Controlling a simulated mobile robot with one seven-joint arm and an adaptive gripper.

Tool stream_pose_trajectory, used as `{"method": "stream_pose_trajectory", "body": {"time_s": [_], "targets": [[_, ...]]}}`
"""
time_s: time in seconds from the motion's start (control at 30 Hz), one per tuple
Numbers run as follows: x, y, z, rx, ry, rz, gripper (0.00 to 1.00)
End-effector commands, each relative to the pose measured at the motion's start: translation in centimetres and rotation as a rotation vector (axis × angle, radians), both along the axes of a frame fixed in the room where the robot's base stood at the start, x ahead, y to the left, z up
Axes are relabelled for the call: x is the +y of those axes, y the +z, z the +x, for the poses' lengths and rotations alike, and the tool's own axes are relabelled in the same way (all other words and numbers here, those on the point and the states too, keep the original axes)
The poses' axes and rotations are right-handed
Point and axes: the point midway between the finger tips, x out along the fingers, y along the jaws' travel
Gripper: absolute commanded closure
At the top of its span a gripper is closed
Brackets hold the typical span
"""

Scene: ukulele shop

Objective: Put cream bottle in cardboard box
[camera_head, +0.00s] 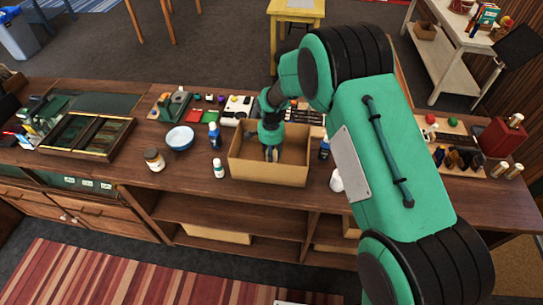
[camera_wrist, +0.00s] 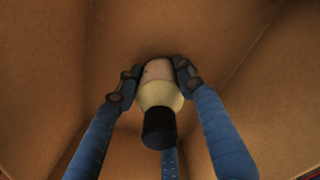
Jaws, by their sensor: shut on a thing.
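The cardboard box (camera_head: 268,174) stands open on the wooden counter, in the middle of the head view. My gripper (camera_head: 271,152) reaches down inside it. In the wrist view, my gripper (camera_wrist: 157,82) is shut on the cream bottle (camera_wrist: 160,95), which has a cream body, a pinkish lower part and a black cap (camera_wrist: 159,128) towards the camera. Brown cardboard walls (camera_wrist: 50,60) surround the bottle there. In the head view my gripper hides most of the bottle. I cannot tell whether the bottle touches the box floor.
Left of the box stand a small white bottle (camera_head: 218,168), a blue bottle (camera_head: 214,136), a blue bowl (camera_head: 180,138) and a brown jar (camera_head: 154,159). A dark blue bottle (camera_head: 324,149) and a white item (camera_head: 336,181) stand to its right. The counter's front left is fairly clear.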

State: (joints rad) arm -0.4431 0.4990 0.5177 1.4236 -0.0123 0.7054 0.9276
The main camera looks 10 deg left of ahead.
Motion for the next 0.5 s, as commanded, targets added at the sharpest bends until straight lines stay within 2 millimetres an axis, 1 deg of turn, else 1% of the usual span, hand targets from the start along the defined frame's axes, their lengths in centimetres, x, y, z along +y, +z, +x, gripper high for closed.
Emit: {"method": "stream_pose_trajectory", "body": {"time_s": [0.17,0.33,0.37,0.4,0.43,0.5], "targets": [[0.01,0.07,0.03,0.0,0.0,0.001,0.92],[0.0,-0.32,0.01,0.0,0.0,0.0,0.92],[0.0,-0.27,0.0,0.0,0.0,0.0,0.56],[0.0,-0.25,0.0,0.0,0.0,0.0,0.48],[0.0,-0.24,0.0,0.0,0.0,0.0,0.43],[0.0,-0.23,0.0,0.0,0.0,0.0,0.43]]}}
